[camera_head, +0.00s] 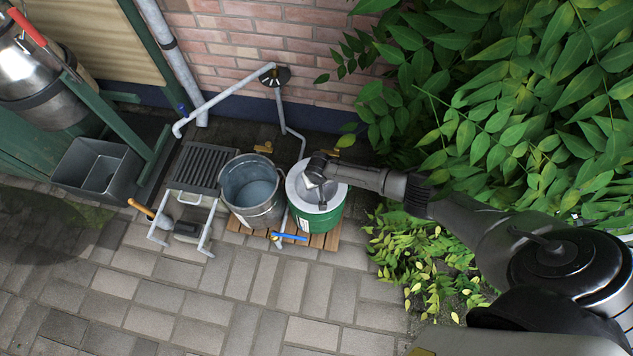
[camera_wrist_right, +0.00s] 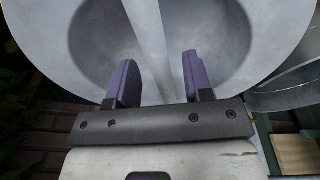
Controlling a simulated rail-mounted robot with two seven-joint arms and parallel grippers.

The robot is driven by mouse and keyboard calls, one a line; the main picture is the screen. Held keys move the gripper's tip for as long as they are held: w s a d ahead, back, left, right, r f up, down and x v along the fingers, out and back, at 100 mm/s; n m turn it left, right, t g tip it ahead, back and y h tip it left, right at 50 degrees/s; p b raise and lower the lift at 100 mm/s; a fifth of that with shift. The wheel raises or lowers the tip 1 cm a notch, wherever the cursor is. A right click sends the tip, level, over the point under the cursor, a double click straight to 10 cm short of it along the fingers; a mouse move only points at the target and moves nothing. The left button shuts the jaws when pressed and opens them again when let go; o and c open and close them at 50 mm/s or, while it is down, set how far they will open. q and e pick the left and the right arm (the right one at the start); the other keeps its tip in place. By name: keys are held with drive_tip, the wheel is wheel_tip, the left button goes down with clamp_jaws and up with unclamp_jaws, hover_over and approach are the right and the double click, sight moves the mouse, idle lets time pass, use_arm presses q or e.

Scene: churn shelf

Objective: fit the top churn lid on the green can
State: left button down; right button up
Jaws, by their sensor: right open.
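The green can (camera_head: 322,222) stands on wooden slats beside a metal bucket. A grey round churn lid (camera_head: 302,202) covers its top; I cannot tell whether it is fully seated. In the right wrist view the pale, dished lid (camera_wrist_right: 215,15) fills the upper part, and a straight bar handle (camera_wrist_right: 147,25) crosses it. My right gripper (camera_head: 314,172) is over the lid. In the wrist view its two purple fingers (camera_wrist_right: 158,78) are open, with the bar between them and gaps on both sides. My left gripper is not in view.
A metal bucket (camera_head: 252,190) stands close to the can's left, beside a drain grate (camera_head: 197,168). A blue-handled tap (camera_head: 289,236) is in front. Leaves (camera_head: 480,110) crowd the right; a brick wall (camera_head: 255,40) stands behind. Front paving (camera_head: 240,290) is clear.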

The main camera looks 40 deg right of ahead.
wheel_tip(320, 180, up, 14)
drive_tip(key=s+p, duration=0.1)
drive_tip(key=p, duration=0.8)
drive_tip(key=shift+s+a+p, duration=0.4)
drive_tip(key=shift+f, duration=0.1)
